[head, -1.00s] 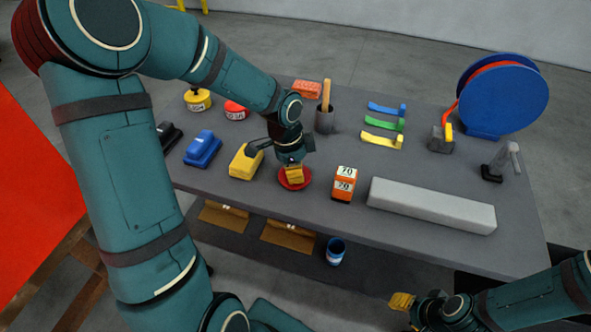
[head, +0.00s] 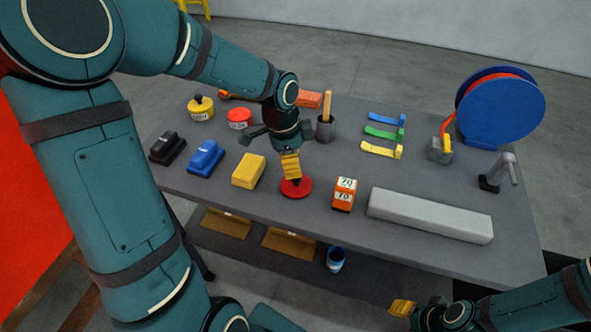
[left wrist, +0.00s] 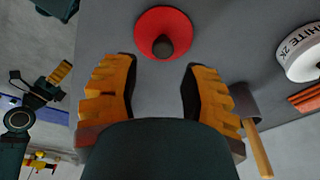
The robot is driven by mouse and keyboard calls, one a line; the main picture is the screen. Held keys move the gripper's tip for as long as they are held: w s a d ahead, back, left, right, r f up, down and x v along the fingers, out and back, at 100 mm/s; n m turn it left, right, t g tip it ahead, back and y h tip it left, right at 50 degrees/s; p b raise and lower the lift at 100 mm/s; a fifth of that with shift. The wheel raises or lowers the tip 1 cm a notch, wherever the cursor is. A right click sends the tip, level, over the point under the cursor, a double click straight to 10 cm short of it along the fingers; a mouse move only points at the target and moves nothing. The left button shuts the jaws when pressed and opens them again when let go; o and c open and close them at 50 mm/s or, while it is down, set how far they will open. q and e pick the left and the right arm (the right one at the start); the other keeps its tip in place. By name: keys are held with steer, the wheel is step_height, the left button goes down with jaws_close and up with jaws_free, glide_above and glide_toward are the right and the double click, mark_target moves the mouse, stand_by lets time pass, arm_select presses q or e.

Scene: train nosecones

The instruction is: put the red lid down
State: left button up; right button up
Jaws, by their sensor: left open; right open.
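The red lid (head: 296,189) is a round disc with a dark knob. It lies flat near the front edge of the grey table, between a yellow block and an orange-and-white box. In the left wrist view, the lid (left wrist: 178,22) sits just beyond the fingertips, knob toward the camera. My left gripper (head: 291,165) is open above the lid, its yellow fingers pointing down. In the left wrist view the fingers of the left gripper (left wrist: 160,85) are apart with nothing between them. My right gripper (head: 402,308) is low in front of the table, open, away from the lid.
The yellow block (head: 249,170) is left of the lid and the orange-and-white box (head: 344,194) right of it. A dark cup (head: 325,131) with a wooden handle stands behind. A long grey block (head: 430,215) lies at the front right. A blue reel (head: 505,112) stands at the back right.

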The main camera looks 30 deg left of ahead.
arm_select(q)
steer(key=r, duration=0.3)
steer(key=r+p, duration=0.1)
steer(key=r, duration=0.1)
steer(key=shift+s+a, duration=0.2)
steer(key=shift+a, duration=0.1)
